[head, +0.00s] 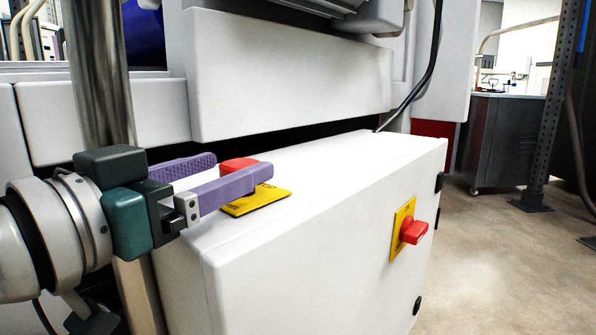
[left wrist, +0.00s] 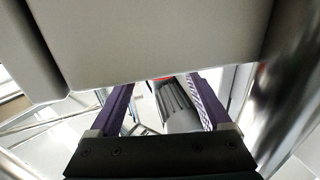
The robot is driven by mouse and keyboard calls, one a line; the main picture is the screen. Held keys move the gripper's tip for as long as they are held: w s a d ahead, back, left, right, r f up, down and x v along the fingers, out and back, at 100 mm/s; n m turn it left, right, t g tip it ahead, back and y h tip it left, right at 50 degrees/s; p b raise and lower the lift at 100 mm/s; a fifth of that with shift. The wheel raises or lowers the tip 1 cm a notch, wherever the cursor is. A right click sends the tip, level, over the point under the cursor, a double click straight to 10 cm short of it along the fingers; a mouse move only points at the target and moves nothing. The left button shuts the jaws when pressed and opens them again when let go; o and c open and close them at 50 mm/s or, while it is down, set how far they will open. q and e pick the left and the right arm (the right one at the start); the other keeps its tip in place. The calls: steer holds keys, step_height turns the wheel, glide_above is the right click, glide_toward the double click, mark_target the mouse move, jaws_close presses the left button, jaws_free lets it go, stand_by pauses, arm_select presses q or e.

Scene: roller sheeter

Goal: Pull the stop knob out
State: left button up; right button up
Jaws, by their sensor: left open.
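The red stop knob (head: 237,164) stands on a yellow plate (head: 258,201) on top of the white cabinet. My left gripper (head: 243,165) is open, its two purple fingers reaching in from the left, with the knob between or just beside their tips. The near finger hides the knob's lower part, so I cannot tell whether the fingers touch it. In the left wrist view, a sliver of red (left wrist: 160,78) shows between the fingers under a pale panel edge. My right gripper is not in view.
A red rotary switch (head: 413,231) on a yellow plate sits on the front of the white cabinet (head: 300,270). A white machine panel (head: 290,75) rises close behind the knob. A black cable (head: 428,75) hangs at its right. Open floor (head: 500,260) lies to the right.

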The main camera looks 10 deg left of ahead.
mark_target(227, 168)
arm_select(q)
steer(key=shift+b+x, duration=0.3)
steer(key=shift+x, duration=1.25)
jaws_close()
